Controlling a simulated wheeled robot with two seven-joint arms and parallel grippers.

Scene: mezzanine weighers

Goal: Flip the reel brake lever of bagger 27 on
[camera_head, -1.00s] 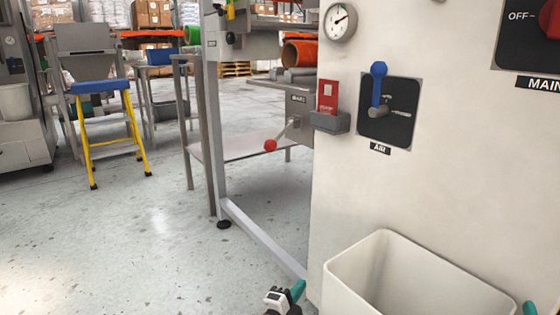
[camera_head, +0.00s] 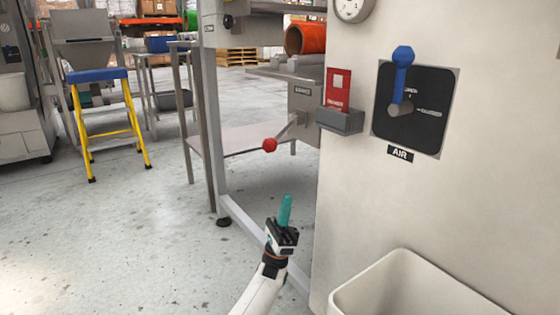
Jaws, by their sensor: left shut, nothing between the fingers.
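The reel brake lever (camera_head: 269,145) has a red ball knob on a thin grey rod. The rod slants down and left from a small labelled grey box on the machine frame, just left of the white cabinet. My left gripper (camera_head: 285,209), with teal fingers, is shut and empty. It points up from the bottom of the view, below the red knob and apart from it. My right gripper is not in view.
The white cabinet (camera_head: 350,220) fills the right side, with a blue air lever (camera_head: 402,68) and a red tag holder (camera_head: 338,90). A pale bin (camera_head: 400,290) stands at lower right. A yellow step stool (camera_head: 105,125) stands at left. Open floor lies left of my arm.

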